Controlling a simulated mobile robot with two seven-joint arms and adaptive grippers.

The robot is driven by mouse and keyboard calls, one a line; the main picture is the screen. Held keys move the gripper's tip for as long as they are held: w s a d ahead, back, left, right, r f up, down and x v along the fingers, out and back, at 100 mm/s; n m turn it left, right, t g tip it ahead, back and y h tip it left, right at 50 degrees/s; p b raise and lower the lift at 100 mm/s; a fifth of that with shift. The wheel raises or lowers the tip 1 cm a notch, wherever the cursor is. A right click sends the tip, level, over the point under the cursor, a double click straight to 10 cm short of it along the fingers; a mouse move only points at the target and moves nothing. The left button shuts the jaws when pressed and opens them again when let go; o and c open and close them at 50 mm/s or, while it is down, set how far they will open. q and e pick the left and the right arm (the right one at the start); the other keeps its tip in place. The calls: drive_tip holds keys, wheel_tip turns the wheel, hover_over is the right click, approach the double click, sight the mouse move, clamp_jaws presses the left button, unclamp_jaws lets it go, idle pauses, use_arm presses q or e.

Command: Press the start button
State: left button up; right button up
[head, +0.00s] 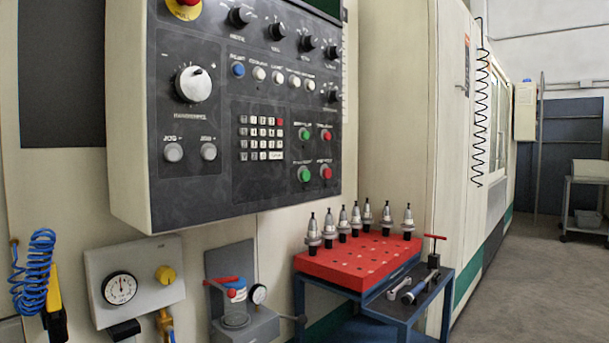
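A dark control panel (215,100) in a cream housing fills the upper left of the head view. At its lower right are two green buttons, an upper one (305,134) and a lower one (304,174). Each has a red button to its right, an upper one (326,134) and a lower one (326,172). The small labels are too blurred to tell which button is the start button. Neither of my grippers is in view, and nothing covers the buttons.
Below the panel stand a pressure gauge box (136,280) and a filter unit (236,305). A red tool block (357,262) with several tool holders sits on a blue cart (408,310). A blue coiled hose (36,265) hangs left. Floor at right is clear.

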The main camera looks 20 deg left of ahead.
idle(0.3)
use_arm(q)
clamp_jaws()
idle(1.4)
